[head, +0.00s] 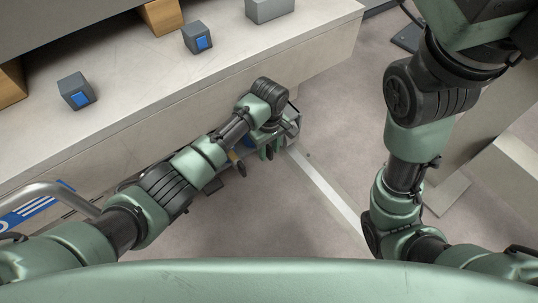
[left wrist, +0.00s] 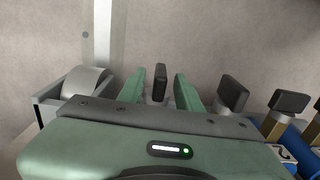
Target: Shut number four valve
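In the left wrist view, several valves with black paddle handles stand in a row running to the right. The leftmost handle (left wrist: 160,83) is upright between the two green fingers of my left gripper (left wrist: 160,92), with a gap on each side. The gripper is open. A second handle (left wrist: 232,95) and a third (left wrist: 289,102) stand to its right on brass-coloured stems, with blue valve bodies (left wrist: 300,134) below. I read no valve numbers. In the head view my left gripper (head: 270,150) points down beside the bench front. My right gripper is out of frame.
A grey rounded metal part (left wrist: 78,88) stands left of the fingers. The pale bench (head: 140,70) holds small grey blocks with blue faces (head: 76,92). A bent grey tube handle (head: 55,190) is at left. The floor (head: 300,215) right of the gripper is clear.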

